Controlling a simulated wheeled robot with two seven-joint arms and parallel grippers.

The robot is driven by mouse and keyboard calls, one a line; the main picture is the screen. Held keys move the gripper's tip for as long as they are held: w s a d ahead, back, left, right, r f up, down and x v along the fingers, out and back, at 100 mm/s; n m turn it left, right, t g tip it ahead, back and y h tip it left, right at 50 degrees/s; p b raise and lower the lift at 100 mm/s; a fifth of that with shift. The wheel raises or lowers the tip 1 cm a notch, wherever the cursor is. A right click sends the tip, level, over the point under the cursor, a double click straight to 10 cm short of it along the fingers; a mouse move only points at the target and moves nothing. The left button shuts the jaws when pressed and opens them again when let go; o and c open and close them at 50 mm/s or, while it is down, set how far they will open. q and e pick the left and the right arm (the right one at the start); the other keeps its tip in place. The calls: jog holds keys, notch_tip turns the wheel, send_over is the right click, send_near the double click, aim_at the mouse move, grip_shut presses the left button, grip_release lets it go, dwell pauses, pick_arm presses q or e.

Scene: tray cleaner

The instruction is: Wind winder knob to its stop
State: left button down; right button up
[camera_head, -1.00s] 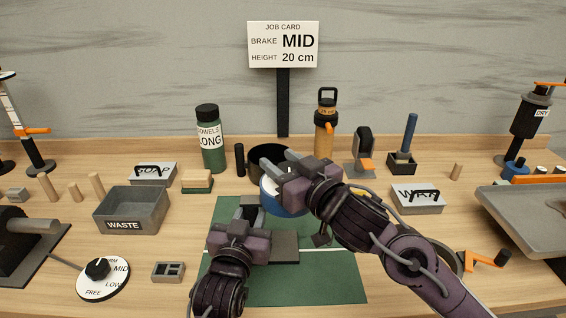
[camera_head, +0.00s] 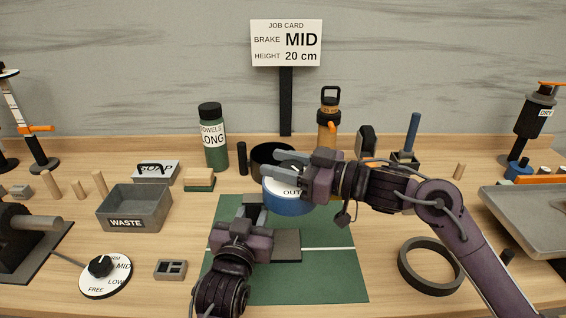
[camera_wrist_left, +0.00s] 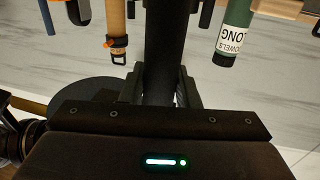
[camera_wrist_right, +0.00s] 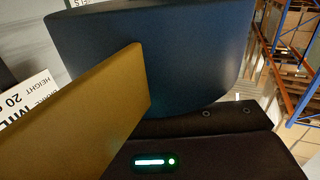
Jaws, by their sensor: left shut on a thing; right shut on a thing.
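The winder is a blue drum (camera_head: 290,209) with a white top marked OUT, standing on the green mat (camera_head: 333,270). It looms dark blue in the right wrist view (camera_wrist_right: 150,50). My right gripper (camera_head: 279,164) is over its top, shut on the winder knob, which the fingers mostly hide. An ochre slab (camera_wrist_right: 75,110) shows close up in the right wrist view; I cannot tell if it is the knob. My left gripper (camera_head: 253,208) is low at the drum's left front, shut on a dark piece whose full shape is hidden.
A black ring (camera_head: 405,272) lies right of the mat. A WASTE bin (camera_head: 155,222) and a brake dial (camera_head: 105,287) are at left. A black bowl (camera_head: 262,152), a green bottle (camera_head: 213,150) and an orange bottle (camera_head: 325,137) stand behind. A grey tray (camera_head: 515,205) is at right.

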jog(key=shift+n+g+y, duration=0.3)
jog(key=shift+n+g, duration=0.2)
jog(key=shift+g, duration=0.3)
jog(key=shift+s+g, duration=0.1)
jog(key=shift+g, duration=0.2)
jog(key=o, duration=1)
jog(key=shift+c, duration=0.2)
jog(key=shift+d, duration=0.1)
jog(key=v, duration=1.2)
jog(key=shift+f, duration=0.1)
